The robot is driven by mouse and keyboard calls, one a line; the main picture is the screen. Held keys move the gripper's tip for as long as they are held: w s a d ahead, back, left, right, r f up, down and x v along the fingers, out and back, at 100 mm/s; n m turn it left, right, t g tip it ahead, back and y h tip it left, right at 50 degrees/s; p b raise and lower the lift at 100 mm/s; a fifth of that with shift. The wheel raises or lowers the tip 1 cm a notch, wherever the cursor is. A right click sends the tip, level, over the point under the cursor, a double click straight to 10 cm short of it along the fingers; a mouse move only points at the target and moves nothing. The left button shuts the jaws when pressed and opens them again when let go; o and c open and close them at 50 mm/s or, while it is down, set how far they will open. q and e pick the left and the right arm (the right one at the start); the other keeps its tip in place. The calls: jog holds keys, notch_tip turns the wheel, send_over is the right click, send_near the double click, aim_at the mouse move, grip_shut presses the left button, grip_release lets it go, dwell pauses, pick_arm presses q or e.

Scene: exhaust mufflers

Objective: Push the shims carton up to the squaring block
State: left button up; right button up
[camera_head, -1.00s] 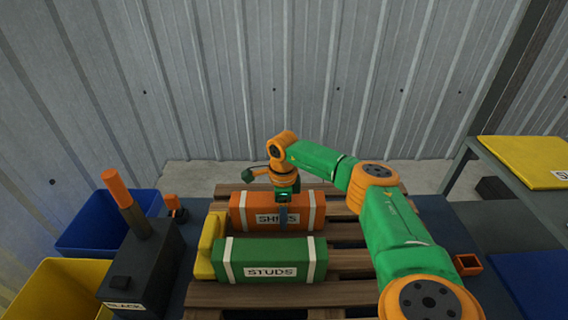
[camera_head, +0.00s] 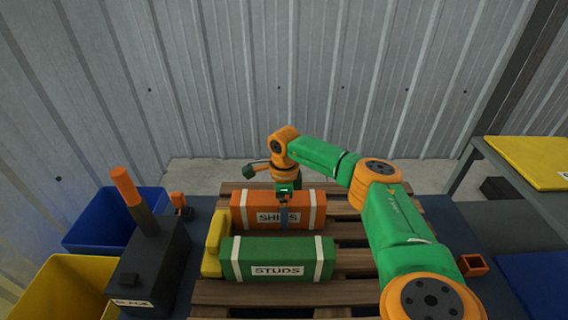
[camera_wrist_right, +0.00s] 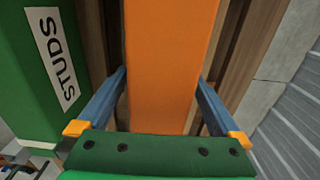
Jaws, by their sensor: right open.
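The shims carton (camera_head: 300,209) is orange with white straps and a SHIMS label, partly covered by my gripper. It lies on the wooden pallet behind the green studs carton (camera_head: 290,248). The yellow block (camera_head: 215,240), which I take as the squaring block, stands at the left end of both cartons. The shims carton's left end is at or very near it; contact cannot be told. My right gripper (camera_head: 284,216) is open and reaches down over the shims carton. In the right wrist view its fingers (camera_wrist_right: 162,82) stand on either side of the orange carton (camera_wrist_right: 165,60). My left gripper is out of view.
A black labelled box (camera_head: 150,265) with an orange-topped post stands at the left, beside a blue bin (camera_head: 90,238) and a yellow bin (camera_head: 50,290). Pallet slats (camera_head: 360,260) are bare at the right. A small orange open box (camera_head: 474,265) and a table (camera_head: 530,185) are farther right.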

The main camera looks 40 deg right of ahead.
notch_tip(320, 180, up, 6)
jog(key=shift+r, duration=0.1)
dwell(0.4)
